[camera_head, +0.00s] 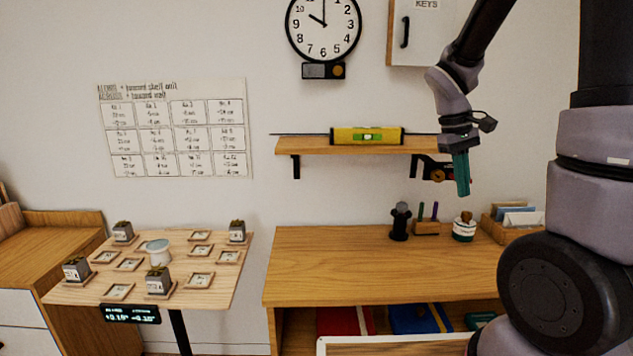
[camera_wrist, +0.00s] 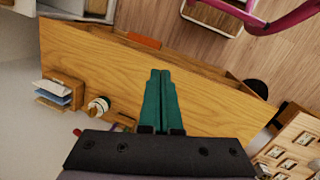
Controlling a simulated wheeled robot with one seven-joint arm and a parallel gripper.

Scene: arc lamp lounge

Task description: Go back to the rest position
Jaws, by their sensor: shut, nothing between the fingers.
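My gripper (camera_head: 462,173) hangs from my arm at the right in the head view, in front of the right end of the wall shelf. Its teal fingers point down and stand in the air above the wooden desk (camera_head: 350,262). In the wrist view my gripper (camera_wrist: 160,74) shows its two fingers pressed side by side, with nothing between them. The desk top (camera_wrist: 215,105) lies below them in that view. The fingers touch nothing that I can see.
A wall shelf (camera_head: 312,149) carries a yellow spirit level (camera_head: 366,135). A pen holder (camera_head: 427,226), a jar (camera_head: 464,229) and a letter tray (camera_head: 495,229) stand at the desk's back. A small table (camera_head: 215,285) at left holds several potted plants. The desk's front is clear.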

